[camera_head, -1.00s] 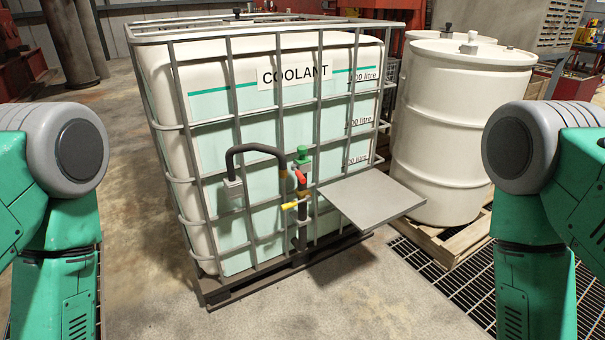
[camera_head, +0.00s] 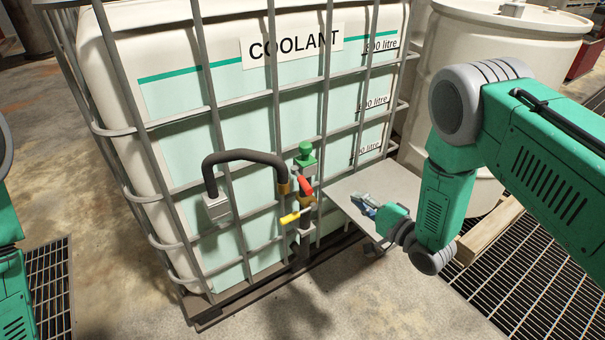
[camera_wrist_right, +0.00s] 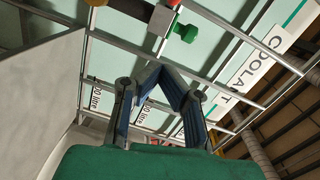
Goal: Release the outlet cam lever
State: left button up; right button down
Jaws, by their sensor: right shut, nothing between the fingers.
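The outlet fitting stands at the front of the caged coolant tank, with a red lever (camera_head: 304,185) and a yellow lever (camera_head: 289,217) on it. I cannot tell for sure which one is the outlet cam lever. A black hose (camera_head: 243,156) curves from the fitting to a grey block (camera_head: 216,208). My right gripper (camera_head: 361,202) is over the grey shelf, to the right of the levers and apart from them. In the right wrist view its fingers (camera_wrist_right: 166,72) are closed together and empty, with a bit of red (camera_wrist_right: 172,3) at the top edge. My left gripper is out of view.
The grey shelf (camera_head: 345,187) juts out right of the fitting. Cage bars (camera_head: 277,110) cross the tank (camera_head: 190,75). A green knob (camera_head: 306,150) tops the fitting. A white drum (camera_head: 480,50) stands on a pallet at right. The floor in front is clear.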

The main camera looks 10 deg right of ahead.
aim_at(302, 181)
jog(key=shift+w+a+r, duration=0.1)
jog(key=shift+a+r, duration=0.05)
jog(key=shift+r, duration=0.15)
jog(key=shift+w+f, duration=0.1)
jog(key=w+a+f+b, duration=0.1)
jog(key=w+a+b, duration=0.2)
jog(key=w+a, duration=0.5)
jog(key=shift+w, duration=0.15)
jog(key=shift+d+f, duration=0.1)
jog(key=shift+d, duration=0.05)
dwell(0.3)
